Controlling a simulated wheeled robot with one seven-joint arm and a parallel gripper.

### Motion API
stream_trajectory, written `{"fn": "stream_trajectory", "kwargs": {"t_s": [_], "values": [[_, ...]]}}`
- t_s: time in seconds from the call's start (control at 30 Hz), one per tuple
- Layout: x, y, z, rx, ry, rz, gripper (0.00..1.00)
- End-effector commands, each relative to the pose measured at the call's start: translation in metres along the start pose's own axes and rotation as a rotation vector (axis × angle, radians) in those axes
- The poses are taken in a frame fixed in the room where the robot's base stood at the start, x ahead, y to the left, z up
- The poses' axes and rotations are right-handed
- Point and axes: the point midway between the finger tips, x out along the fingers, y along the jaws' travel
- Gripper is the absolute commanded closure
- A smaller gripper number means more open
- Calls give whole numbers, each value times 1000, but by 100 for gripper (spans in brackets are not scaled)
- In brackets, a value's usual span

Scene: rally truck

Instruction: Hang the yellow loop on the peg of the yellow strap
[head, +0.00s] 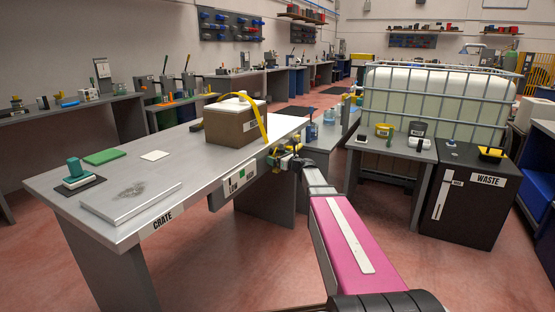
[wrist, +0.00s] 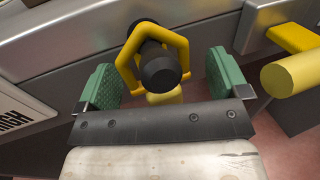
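My gripper (head: 284,160) is at the table's front edge, below the brown crate. In the wrist view, my gripper (wrist: 160,80) has its two green pads wide apart. Between them, the yellow loop (wrist: 124,62), a six-sided ring, appears around a thick black peg (wrist: 158,66). Gaps show between the loop and both pads, clearest at the right. A short yellow piece (wrist: 166,97) shows below the peg. The yellow strap (head: 254,112) runs over the crate's lid and down its side. A yellow bar (wrist: 290,36) and yellow cylinder (wrist: 288,75) lie right of the right pad.
The brown crate (head: 228,127) with a white lid stands on the grey table (head: 200,172). A metal plate (head: 128,205), a green stamp-like object (head: 76,172) and a green pad (head: 104,157) lie left. A black waste cabinet (head: 462,195) stands at right. Open floor shows in front.

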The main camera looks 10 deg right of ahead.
Motion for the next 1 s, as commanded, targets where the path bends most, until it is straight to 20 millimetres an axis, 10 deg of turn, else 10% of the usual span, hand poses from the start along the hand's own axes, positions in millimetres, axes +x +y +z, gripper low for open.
{"fn": "stream_trajectory", "kwargs": {"t_s": [1.0], "values": [[-109,7,-5,-34,20,14,7]]}}
